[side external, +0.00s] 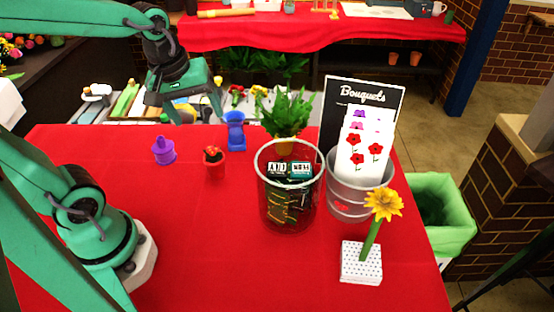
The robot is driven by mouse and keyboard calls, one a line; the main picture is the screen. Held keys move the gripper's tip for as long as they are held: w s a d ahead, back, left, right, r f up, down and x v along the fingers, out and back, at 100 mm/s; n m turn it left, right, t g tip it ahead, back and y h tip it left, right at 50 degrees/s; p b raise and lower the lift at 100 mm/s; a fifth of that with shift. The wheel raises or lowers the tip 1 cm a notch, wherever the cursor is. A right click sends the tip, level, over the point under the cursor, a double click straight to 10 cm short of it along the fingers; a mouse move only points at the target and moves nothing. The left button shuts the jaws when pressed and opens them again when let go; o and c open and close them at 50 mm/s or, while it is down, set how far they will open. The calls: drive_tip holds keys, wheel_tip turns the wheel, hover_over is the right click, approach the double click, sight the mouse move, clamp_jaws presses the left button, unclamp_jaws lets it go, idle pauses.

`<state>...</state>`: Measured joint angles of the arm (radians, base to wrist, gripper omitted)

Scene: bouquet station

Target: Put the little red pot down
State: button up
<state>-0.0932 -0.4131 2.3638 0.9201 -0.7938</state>
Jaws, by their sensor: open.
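The little red pot (214,168) stands upright on the red tablecloth (150,212), left of the middle of the table. Small red flowers or a plant top with dark bits show in it. My gripper (197,118) is open and empty. Its fingers point down, above and a little left of the pot in the picture, apart from it. The depth between them is hard to judge.
A purple pot (164,151) and a blue pot (234,133) stand near the red pot. A clear bin (290,215) with dark packets, a grey bucket (350,200) with flower cards, and a yellow flower (384,204) in a white dotted block stand right. The front middle is clear.

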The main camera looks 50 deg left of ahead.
drive_tip(key=s+r+m, duration=0.1)
drive_tip(key=m, duration=0.2)
drive_tip(key=s+d+r+m+t, duration=0.1)
drive_tip(key=s+m, duration=0.1)
drive_tip(key=m, duration=0.1)
drive_tip(key=s+d+r+m+t, duration=0.1)
drive_tip(key=m, duration=0.3)
drive_tip(key=shift+s+d, duration=0.25)
